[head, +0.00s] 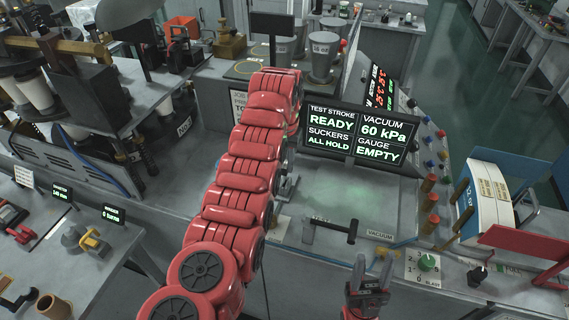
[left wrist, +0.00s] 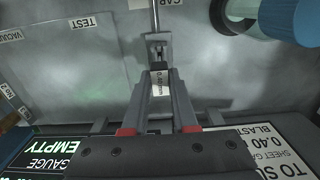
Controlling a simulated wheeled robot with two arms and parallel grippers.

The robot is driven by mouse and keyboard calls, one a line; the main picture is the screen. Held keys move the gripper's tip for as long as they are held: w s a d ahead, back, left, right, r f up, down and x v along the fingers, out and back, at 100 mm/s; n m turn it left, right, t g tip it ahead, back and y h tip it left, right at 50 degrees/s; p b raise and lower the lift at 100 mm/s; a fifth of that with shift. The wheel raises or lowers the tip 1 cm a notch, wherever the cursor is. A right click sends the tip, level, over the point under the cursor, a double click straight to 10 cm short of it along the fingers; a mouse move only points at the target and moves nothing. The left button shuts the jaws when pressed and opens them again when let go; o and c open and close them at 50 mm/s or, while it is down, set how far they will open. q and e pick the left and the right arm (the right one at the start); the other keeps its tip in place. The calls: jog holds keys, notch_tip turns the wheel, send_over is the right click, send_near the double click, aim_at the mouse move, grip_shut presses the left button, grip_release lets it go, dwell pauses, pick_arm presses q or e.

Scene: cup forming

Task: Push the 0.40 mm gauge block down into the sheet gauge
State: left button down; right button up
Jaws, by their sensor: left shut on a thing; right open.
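In the left wrist view my left gripper (left wrist: 160,92) is shut on the 0.40 mm gauge block (left wrist: 158,77), a small block with a white label. The block is at the near end of the grey sheet gauge (left wrist: 158,42), in line with it; I cannot tell how deep it sits. In the head view my red left arm hides the left gripper and block. A bit of grey metal (head: 286,186) shows beside the arm, and I cannot tell what part it is. My right gripper (head: 367,288) is open and empty at the bottom of the head view.
The display (head: 357,138) reads READY, ALL HOLD, 60 kPa and gauge EMPTY. A dark handle (head: 331,229) lies between the arms. The grey plate (head: 372,200) below the display is clear.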

aim_at(285, 165)
pick_arm(q)
jog(key=shift+b, duration=0.75)
dwell(0.9)
jog(key=shift+f+b, duration=1.2)
jog(key=shift+f, duration=1.05)
jog(key=c, duration=0.6)
grip_release()
jog(key=shift+r, duration=0.55)
notch_tip(285, 165, up, 4)
jog(key=shift+b, duration=0.9)
notch_tip(285, 165, up, 3)
jog(key=shift+a+p, duration=0.15)
jog(key=shift+p, duration=0.7)
notch_tip(285, 165, up, 9)
jog(key=p, duration=0.9)
jog(key=shift+r, duration=0.2)
jog(key=shift+f, duration=0.1)
